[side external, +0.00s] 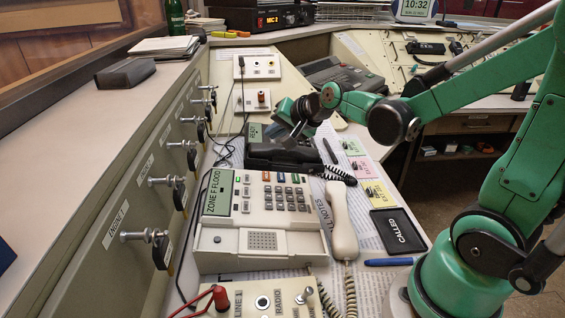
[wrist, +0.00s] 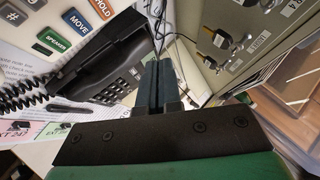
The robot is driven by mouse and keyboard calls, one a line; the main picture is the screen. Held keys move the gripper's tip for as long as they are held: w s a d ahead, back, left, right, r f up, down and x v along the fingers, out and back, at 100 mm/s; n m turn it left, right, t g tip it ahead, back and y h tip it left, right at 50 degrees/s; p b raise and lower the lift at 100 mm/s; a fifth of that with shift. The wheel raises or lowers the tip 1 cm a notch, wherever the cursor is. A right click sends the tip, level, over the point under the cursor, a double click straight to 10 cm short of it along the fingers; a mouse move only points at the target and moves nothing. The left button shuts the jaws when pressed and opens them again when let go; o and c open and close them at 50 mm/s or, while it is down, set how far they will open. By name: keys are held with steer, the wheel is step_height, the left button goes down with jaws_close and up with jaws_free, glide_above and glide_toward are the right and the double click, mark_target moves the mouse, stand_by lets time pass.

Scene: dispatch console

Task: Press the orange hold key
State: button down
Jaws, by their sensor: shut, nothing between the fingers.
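The orange-red HOLD key (wrist: 103,7) is at the top left edge of the wrist view, partly cut off. It belongs to the cream desk phone (side external: 262,240), whose coloured keys form a row above its number pad; the hold key looks like the small reddish one (side external: 266,176) in the side view. A blue MOVE key (wrist: 77,20) and a green SPEAKER key (wrist: 53,40) are beside it. My gripper (side external: 294,134) is shut and empty, above the black phone (side external: 262,158) and behind the cream phone's keys, apart from the hold key. Its shut fingers (wrist: 156,78) point away in the wrist view.
The cream handset (side external: 342,220) lies right of the keys. The black phone (wrist: 110,68) and its coiled cord are close to my fingers. Key switches with hanging tags line the slanted panel (side external: 120,225) at left. Coloured cards and a black CALLED pad (side external: 398,230) lie at right.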

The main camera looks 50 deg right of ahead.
mark_target(271, 180)
steer(key=shift+w+a+f, duration=0.15)
steer(key=shift+f, duration=1.1)
steer(key=shift+w+a+f, duration=0.1)
steer(key=shift+a+f, duration=0.05)
steer(key=shift+f, duration=1.1)
steer(key=shift+w+a+f, duration=0.15)
steer(key=shift+f, duration=1.1)
steer(key=shift+f, duration=0.15)
steer(key=shift+f, duration=0.25)
steer(key=shift+r, duration=0.1)
steer(key=shift+r, duration=0.3)
steer(key=shift+s+d+r, duration=0.15)
steer(key=shift+r, duration=1.1)
steer(key=shift+s+d+r, duration=0.15)
steer(key=shift+r, duration=1.1)
